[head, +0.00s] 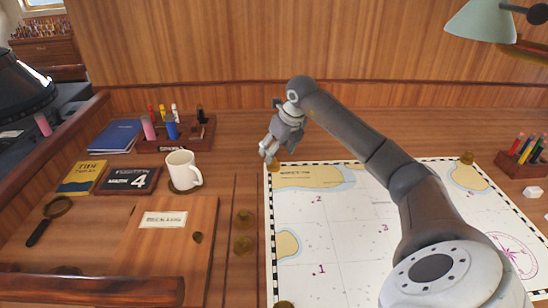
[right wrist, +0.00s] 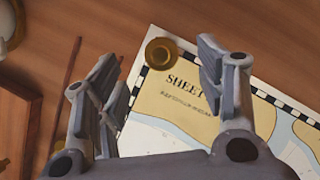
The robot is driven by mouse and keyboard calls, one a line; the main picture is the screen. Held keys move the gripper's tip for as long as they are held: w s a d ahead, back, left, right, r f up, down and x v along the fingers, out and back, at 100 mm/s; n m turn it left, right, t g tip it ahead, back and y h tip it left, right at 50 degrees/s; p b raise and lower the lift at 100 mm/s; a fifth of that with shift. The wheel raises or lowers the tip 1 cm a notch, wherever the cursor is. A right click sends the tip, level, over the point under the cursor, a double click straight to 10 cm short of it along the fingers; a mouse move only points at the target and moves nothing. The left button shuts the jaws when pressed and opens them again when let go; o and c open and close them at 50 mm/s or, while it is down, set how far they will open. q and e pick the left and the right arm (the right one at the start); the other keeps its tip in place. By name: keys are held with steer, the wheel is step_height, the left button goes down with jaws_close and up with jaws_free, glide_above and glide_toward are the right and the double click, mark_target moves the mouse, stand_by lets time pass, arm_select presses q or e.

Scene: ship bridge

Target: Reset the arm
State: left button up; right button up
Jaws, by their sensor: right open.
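My right arm reaches in from the lower right of the head view over the chart. Its gripper (head: 270,150) hangs near the chart's far left corner. In the right wrist view the gripper (right wrist: 165,75) is open and empty, with its two fingers spread apart. Between and beyond the fingers lies a round brass weight (right wrist: 161,53) at the corner of the chart (right wrist: 150,105). The chart (head: 340,230) lies flat on the wooden desk. My left gripper is not in view.
A white mug (head: 181,168) stands on a coaster left of the gripper. Books (head: 110,135), a magnifying glass (head: 50,218) and a pen rack (head: 188,137) lie further left. A green lamp (head: 482,20) hangs at the upper right. A pencil holder (head: 522,160) stands at the right.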

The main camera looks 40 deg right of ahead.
steer(key=v, duration=0.6)
steer(key=shift+s+r, duration=0.2)
steer(key=shift+r, duration=0.15)
